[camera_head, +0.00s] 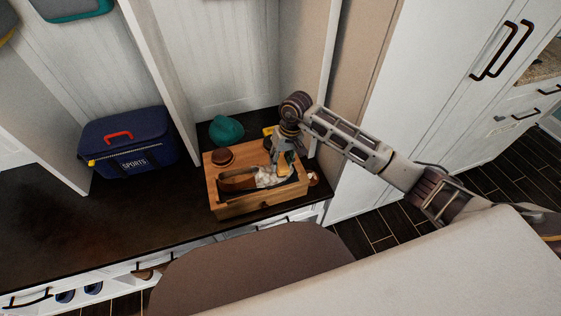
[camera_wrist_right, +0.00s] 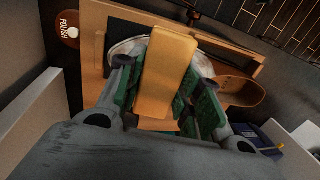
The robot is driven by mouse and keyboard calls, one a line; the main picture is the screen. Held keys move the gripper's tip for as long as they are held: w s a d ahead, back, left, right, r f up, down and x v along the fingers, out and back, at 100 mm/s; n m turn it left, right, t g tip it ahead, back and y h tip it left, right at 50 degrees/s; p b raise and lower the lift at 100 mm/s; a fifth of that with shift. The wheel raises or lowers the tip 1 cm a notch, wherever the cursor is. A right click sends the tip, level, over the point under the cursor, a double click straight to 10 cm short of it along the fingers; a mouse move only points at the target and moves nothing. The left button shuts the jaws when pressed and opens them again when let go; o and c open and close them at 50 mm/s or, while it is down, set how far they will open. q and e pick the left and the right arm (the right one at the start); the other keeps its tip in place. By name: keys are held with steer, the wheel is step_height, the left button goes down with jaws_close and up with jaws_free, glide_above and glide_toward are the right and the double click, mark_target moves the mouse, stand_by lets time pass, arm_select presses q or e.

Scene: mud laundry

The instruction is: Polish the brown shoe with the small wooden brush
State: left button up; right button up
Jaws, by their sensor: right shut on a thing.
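My right gripper (camera_head: 284,160) reaches down over a wooden box (camera_head: 232,208) on the dark bench. It is shut on a small light-wood brush (camera_wrist_right: 168,75), which fills the middle of the right wrist view between the green-padded fingers. The brown shoe (camera_head: 236,183) lies in the box, left of the gripper; its brown end also shows in the right wrist view (camera_wrist_right: 240,92). White, crumpled material (camera_head: 266,178) lies between the shoe's brown end and the brush. The brush hides what is beneath it, so I cannot tell whether it touches the shoe. My left gripper is out of view.
A polish tin (camera_wrist_right: 67,29) stands by the box's end. A teal item (camera_head: 226,129) lies behind. A blue sports bag (camera_head: 127,143) stands left; the bench between is clear. A partition rises right of the box.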

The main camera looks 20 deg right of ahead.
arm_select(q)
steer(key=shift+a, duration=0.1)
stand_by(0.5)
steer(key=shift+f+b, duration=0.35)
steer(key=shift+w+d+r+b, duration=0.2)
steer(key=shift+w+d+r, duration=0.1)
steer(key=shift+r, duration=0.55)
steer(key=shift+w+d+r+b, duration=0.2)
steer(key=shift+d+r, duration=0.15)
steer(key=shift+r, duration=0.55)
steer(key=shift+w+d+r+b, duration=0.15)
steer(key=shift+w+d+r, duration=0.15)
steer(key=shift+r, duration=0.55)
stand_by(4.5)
